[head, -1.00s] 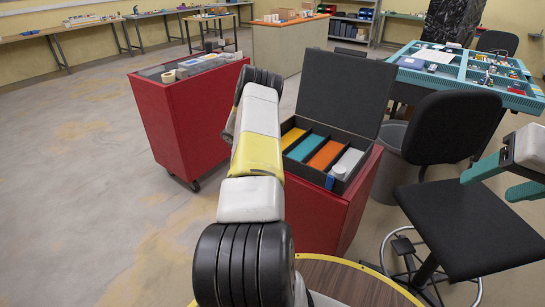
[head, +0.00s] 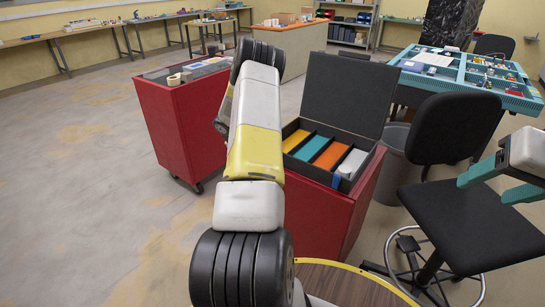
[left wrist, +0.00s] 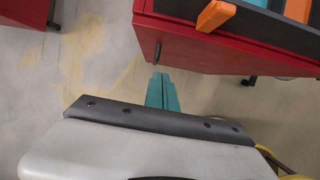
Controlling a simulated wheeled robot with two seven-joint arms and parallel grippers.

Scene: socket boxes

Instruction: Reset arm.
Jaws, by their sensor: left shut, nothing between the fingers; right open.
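My left gripper (left wrist: 162,92) shows in the left wrist view as teal fingers pressed together, with nothing between them. It is over the floor, just beside the edge of a red cabinet. In the head view my left arm rises through the middle and its gripper cannot be seen. My right gripper (head: 500,182) is at the right edge of the head view, its teal fingers apart and empty, above a black stool seat. An open black box (head: 345,95) with yellow, teal, orange and grey compartments sits on a red cabinet (head: 318,215), right of my left arm.
Another red cabinet (head: 180,120) stands left of my left arm. A black stool (head: 465,232), a black chair (head: 455,128) and a grey bin (head: 397,165) are at the right. A teal tray (head: 470,85) lies behind them. The floor at left is clear.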

